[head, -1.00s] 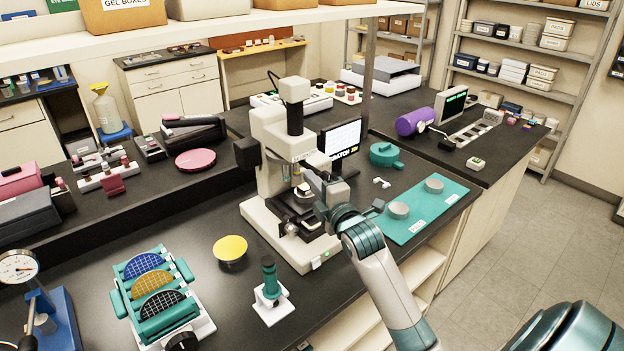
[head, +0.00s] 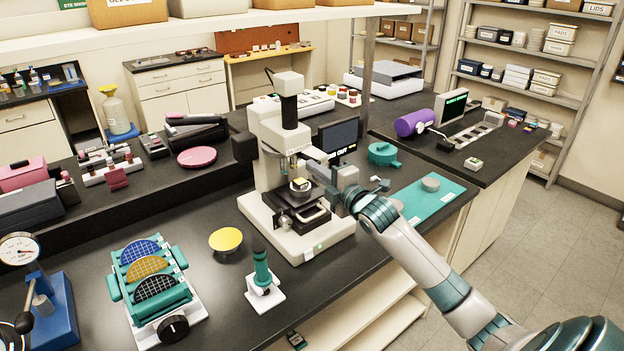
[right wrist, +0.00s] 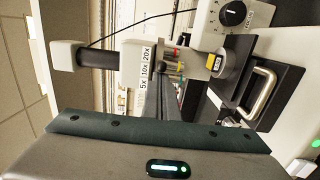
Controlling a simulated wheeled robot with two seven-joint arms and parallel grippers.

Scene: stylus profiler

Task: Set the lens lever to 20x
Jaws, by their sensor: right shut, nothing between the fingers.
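The stylus profiler (head: 267,152) stands on the dark bench, cream with a black column top. My right gripper (head: 322,171) is at the right of its lens head, shut and empty. In the right wrist view the profiler lies sideways; its label strip (right wrist: 147,68) reads 5x, 10x, 20x. Coloured lens parts (right wrist: 174,64) sit beside the strip, and my right fingers (right wrist: 172,92) reach up close to them. I cannot tell the lever from these parts, its setting, or whether the fingers touch it. My left gripper is not in view.
The profiler's screen (head: 338,136) stands behind my right gripper, dark with pale text ending in "OUT". A teal mat (head: 440,192) lies to the right. A wafer rack (head: 168,313), yellow disc (head: 226,240) and teal-handled tool (head: 262,277) stand in front on the left.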

